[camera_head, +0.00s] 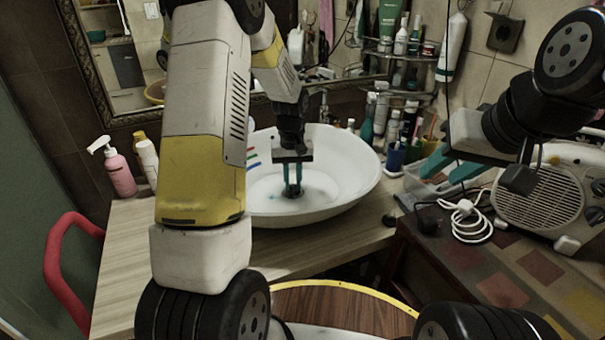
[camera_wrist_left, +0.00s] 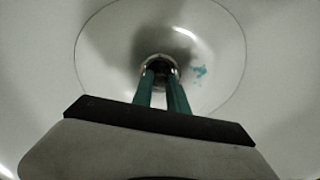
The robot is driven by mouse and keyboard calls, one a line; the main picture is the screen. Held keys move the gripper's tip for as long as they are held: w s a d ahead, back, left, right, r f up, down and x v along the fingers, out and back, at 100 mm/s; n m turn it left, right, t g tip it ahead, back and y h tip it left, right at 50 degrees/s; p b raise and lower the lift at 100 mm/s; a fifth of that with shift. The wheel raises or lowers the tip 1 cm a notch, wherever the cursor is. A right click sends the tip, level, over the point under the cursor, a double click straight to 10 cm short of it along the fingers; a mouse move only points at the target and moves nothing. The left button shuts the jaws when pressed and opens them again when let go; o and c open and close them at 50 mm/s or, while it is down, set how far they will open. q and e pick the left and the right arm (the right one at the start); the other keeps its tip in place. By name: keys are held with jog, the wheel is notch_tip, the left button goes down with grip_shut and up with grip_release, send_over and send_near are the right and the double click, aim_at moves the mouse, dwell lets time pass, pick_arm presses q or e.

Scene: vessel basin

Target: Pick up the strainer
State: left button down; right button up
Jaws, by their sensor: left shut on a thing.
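The white basin (camera_head: 355,185) stands on the wooden counter. My left gripper (camera_head: 292,192) points down into it, over the drain at its bottom. Its teal fingers are close together, shut on the small round strainer, whose metal rim (camera_wrist_left: 161,57) shows around the fingertips in the left wrist view. The strainer is mostly hidden by the fingers, and I cannot tell whether it is clear of the drain. My right gripper (camera_head: 437,177) is open and empty, right of the basin, its two teal fingers apart.
A pink pump bottle (camera_head: 120,174) stands left of my left arm. Shelves of bottles and tubes (camera_head: 400,75) are behind the basin. A clear plastic box (camera_head: 425,183), a white coiled cable (camera_head: 468,222) and a beige appliance (camera_head: 545,200) are at the right.

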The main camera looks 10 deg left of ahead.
aim_at(293, 185)
pick_arm(q)
notch_tip(293, 185, up, 10)
jog(key=shift+f, duration=0.15)
dwell(0.3)
jog(key=shift+r, duration=2)
notch_tip(293, 185, up, 4)
jog(key=shift+f, duration=0.25)
